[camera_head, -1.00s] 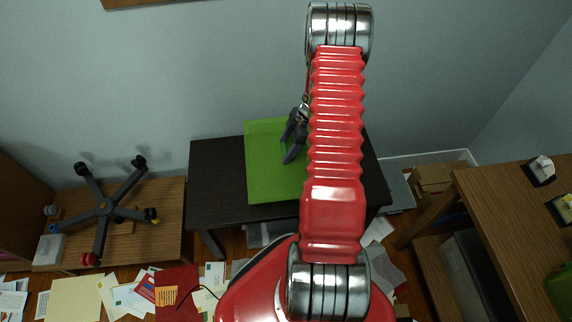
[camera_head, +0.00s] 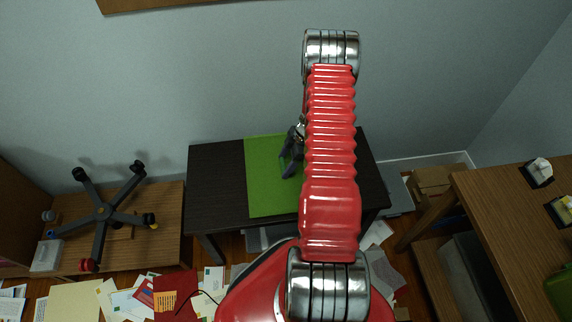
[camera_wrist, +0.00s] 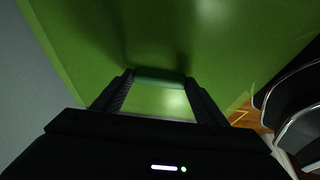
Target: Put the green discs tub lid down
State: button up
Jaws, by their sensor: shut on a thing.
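The green lid (camera_head: 265,185) is a large flat green panel over the dark table (camera_head: 215,185). In the wrist view the lid (camera_wrist: 220,35) fills most of the picture, with a raised green handle (camera_wrist: 160,76) between my fingers. My gripper (camera_head: 288,167) is shut on this handle, and its fingers also show in the wrist view (camera_wrist: 160,88). I cannot tell whether the lid touches the tabletop or hangs just above it. My red arm hides the lid's right part. No tub of green discs is seen.
A wooden desk (camera_head: 520,215) stands at the right. An upturned chair base (camera_head: 104,207) rests on a low wooden surface at the left. Papers (camera_head: 125,300) litter the floor in front. The left side of the dark table is bare.

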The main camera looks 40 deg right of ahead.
jog(key=shift+f, duration=0.75)
jog(key=shift+f, duration=0.1)
jog(key=o, duration=1.1)
jog(key=shift+c, duration=0.2)
jog(key=v, duration=1.2)
